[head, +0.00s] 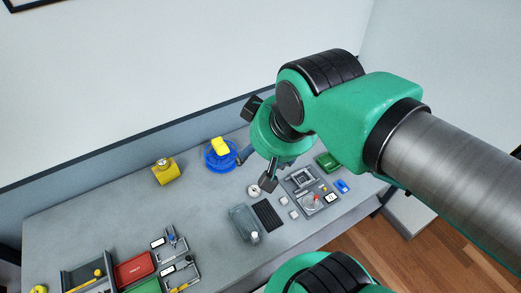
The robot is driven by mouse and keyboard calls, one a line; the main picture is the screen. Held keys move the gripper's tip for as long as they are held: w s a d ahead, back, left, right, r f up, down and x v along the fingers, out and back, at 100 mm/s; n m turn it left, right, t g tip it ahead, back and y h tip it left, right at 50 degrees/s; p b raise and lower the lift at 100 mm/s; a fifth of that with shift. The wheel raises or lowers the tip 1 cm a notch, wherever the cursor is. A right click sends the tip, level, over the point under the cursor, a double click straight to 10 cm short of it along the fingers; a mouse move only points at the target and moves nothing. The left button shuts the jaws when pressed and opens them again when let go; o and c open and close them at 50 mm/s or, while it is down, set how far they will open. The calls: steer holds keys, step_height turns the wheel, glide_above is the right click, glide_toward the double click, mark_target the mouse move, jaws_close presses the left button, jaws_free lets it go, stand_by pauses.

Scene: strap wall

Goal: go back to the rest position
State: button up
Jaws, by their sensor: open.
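My gripper (256,172) hangs at the end of my green and grey arm, above the grey table (120,205) in the head view. Its dark fingers stand apart around empty space, and I see nothing held between them. The blue round dish (219,163) with a yellow block (219,145) on it lies just left of the fingers. The arm hides part of the table's back right.
A yellow device (165,172) stands left of the dish. A clear bin (243,222), a black mat (267,215) and a grey tray (302,181) lie below the gripper. A red box (135,268) and several tools lie front left. The table's left middle is clear.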

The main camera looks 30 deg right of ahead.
steer(key=shift+f, duration=0.1)
stand_by(0.3)
step_height(320, 180, down, 16)
steer(key=b, duration=1.6)
stand_by(0.3)
